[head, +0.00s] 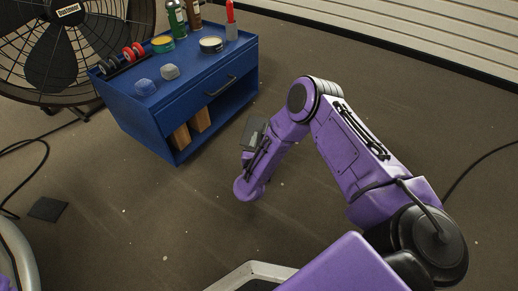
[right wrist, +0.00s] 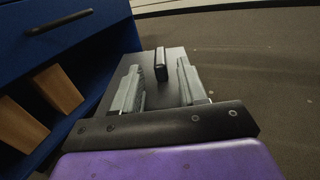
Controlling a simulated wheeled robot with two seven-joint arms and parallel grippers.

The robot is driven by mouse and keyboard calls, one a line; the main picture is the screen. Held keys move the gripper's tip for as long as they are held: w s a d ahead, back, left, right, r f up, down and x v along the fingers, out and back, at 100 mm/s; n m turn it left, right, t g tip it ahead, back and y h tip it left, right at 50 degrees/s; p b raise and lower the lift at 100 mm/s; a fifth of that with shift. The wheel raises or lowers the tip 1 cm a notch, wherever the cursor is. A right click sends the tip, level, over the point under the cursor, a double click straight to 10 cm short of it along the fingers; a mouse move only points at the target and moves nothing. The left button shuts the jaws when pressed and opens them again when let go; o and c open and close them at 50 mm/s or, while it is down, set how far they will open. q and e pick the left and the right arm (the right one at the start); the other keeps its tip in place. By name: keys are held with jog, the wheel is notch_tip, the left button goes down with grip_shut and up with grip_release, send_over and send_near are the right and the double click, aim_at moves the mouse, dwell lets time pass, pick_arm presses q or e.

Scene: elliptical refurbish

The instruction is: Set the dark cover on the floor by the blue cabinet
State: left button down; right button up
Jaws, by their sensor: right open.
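The dark cover is a flat dark grey panel (right wrist: 93,103) with a small black handle (right wrist: 161,66) standing up from it. It lies beside the open lower front of the blue cabinet (head: 200,85), and part of it also shows in the head view (head: 255,129). My right gripper (right wrist: 158,68) is open above the cover, its two grey fingers on either side of the handle with gaps showing. In the head view my right gripper (head: 250,152) is mostly hidden by my wrist. My left gripper is not in view.
Bottles, tins, a red-handled tool and caps stand on the cabinet top; wooden blocks (head: 200,120) sit in its lower shelf. A large fan (head: 70,45) stands left. A dark square (head: 48,209) and cables lie on the floor. The floor in front is mostly clear.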

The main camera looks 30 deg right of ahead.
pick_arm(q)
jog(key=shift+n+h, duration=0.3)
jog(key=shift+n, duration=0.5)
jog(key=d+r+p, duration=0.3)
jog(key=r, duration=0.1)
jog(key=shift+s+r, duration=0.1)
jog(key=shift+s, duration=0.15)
pick_arm(e)
jog(key=v, duration=1)
jog(key=shift+r, duration=0.15)
